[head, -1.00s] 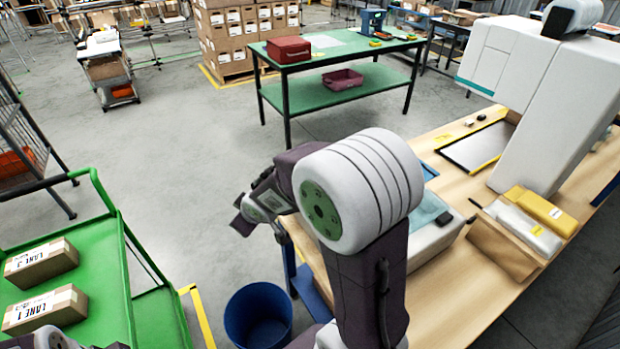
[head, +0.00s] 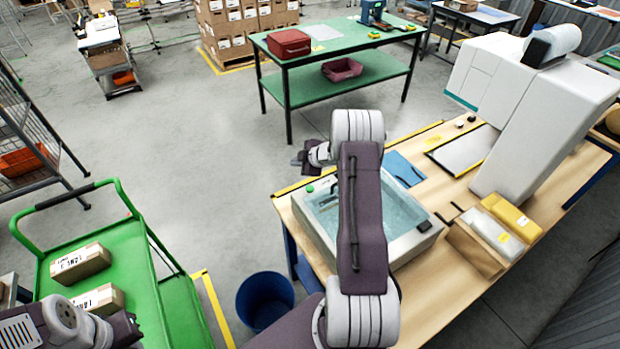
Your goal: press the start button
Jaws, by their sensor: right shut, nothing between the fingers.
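A grey basin-like unit (head: 418,243) with a clear, pale blue top or interior stands on the wooden bench. A small round green button (head: 310,188) sits at its back left corner; I cannot read any label on it. My right gripper (head: 299,159) is shut and empty, beyond the button in the picture and apart from it. My right forearm crosses in front of the unit and hides its middle. Part of my left arm shows at the bottom left, over the green cart; its fingers are not visible.
The wooden bench (head: 440,296) also holds a large white machine (head: 545,125), a flat tray (head: 465,150) and yellow and white packages (head: 512,217). A blue bin (head: 263,300) stands on the floor left of the bench. A green cart (head: 130,262) carries two cartons.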

